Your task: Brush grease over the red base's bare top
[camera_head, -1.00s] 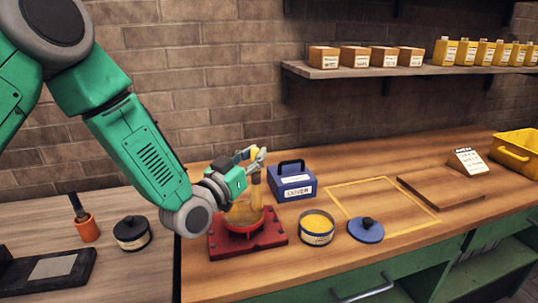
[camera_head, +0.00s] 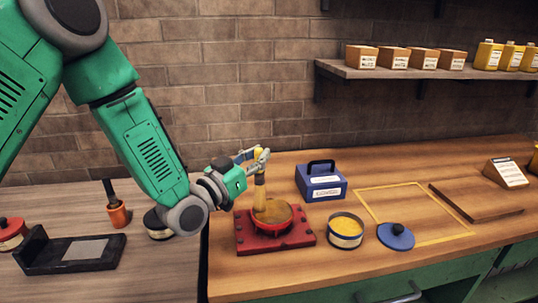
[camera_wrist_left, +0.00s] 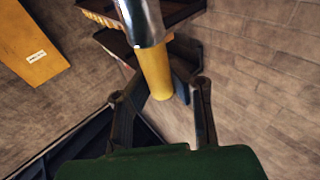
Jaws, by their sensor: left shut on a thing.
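The red base (camera_head: 305,238) sits on the wooden bench, a square plate with a round raised ring. The top inside the ring (camera_head: 277,211) looks yellow-brown. An open tin of yellow grease (camera_head: 346,226) stands right of the base. My right gripper is not in view.
A blue lid (camera_head: 396,237) lies right of the tin. A blue box (camera_head: 321,182) stands behind. A yellow outline (camera_head: 372,190) and a wooden board (camera_head: 474,201) are farther right. An orange cup (camera_head: 118,215) and a black stand (camera_head: 65,256) are at left.

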